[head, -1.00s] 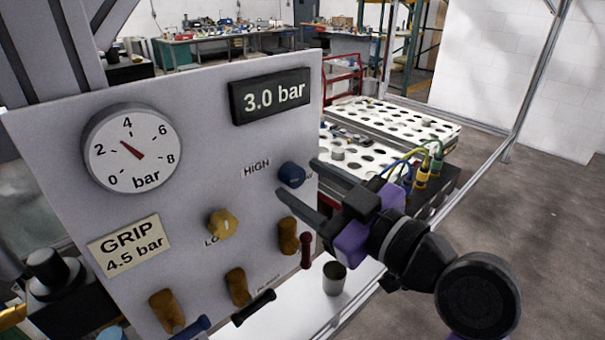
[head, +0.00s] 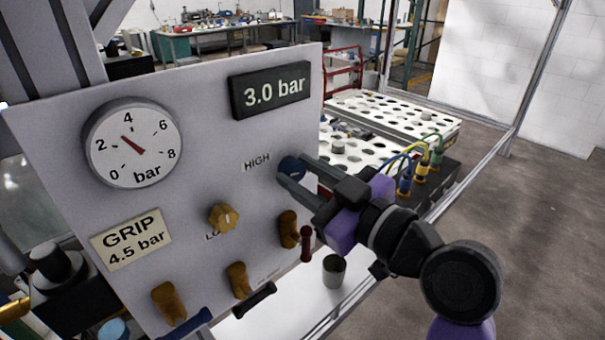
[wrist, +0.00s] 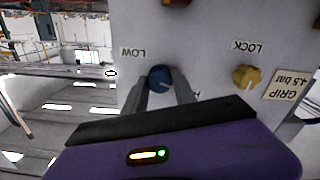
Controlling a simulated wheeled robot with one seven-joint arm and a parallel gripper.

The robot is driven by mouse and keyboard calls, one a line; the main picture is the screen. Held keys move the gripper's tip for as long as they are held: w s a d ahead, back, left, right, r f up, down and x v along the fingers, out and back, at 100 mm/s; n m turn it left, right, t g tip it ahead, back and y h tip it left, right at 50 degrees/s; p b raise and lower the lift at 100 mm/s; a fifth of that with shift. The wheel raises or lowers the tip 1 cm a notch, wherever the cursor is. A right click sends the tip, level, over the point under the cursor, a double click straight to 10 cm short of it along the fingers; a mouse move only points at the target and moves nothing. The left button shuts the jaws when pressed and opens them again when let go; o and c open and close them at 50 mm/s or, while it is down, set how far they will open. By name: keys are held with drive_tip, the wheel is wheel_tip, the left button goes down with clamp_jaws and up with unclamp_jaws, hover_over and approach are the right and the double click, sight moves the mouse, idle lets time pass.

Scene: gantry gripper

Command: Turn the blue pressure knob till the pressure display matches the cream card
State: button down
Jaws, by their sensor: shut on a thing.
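The blue pressure knob (head: 291,168) sits at the right side of the grey panel (head: 200,110), beside the HIGH label; it also shows in the wrist view (wrist: 159,77), near the LOW label. My gripper (head: 284,173) is shut on the blue knob, with one finger on each side. In the wrist view the fingers (wrist: 164,88) reach up to the knob. The pressure display (head: 270,91) reads 3.0 bar. The cream card (head: 131,240) reads GRIP 4.5 bar. The round gauge (head: 133,143) has its red needle between 2 and 4.
A yellow knob (head: 222,218) sits left of and below the blue knob. Several brown handles, one here (head: 288,229), line the panel's lower part. A metal cup (head: 334,271) stands below my arm. White perforated trays (head: 390,115) lie behind.

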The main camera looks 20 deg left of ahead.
drive_tip(key=m+p, duration=0.1)
drive_tip(key=m, duration=0.3)
drive_tip(key=shift+r+m, duration=0.1)
drive_tip(key=shift+m, duration=0.2)
drive_tip(key=m+p, duration=0.2)
drive_tip(key=m, duration=0.2)
drive_tip(key=shift+m, duration=0.4)
idle(0.3)
drive_tip(key=c, duration=1)
unclamp_jaws()
drive_tip(key=shift+d, duration=0.1)
